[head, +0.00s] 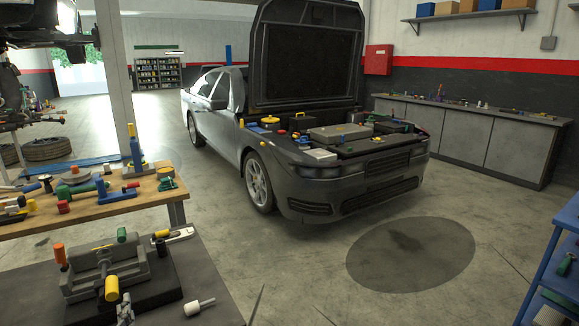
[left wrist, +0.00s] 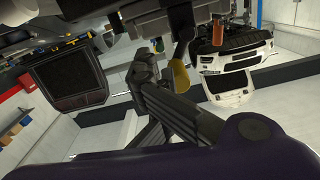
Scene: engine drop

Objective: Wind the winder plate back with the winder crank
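A grey cast fixture (head: 105,270) sits on a dark base on the near bench at the lower left in the head view. A metal screw assembly stands in it, and I cannot separate the winder plate from it. A yellow handle (head: 112,288) is at its front, an orange handle (head: 60,255) at its left and a green one (head: 122,234) behind. I cannot tell which belongs to the winder crank. In the left wrist view, which is upside down, my left gripper's dark parts (left wrist: 160,80) are beside a yellow handle (left wrist: 180,75); contact and finger opening are unclear. My right gripper is not seen.
A white-headed tool (head: 200,305) lies on the near bench. A wooden-topped workbench (head: 100,205) behind it is crowded with tools. A grey car (head: 300,160) stands beyond with its hood up. A blue rack (head: 550,270) is at the right. The floor between is clear.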

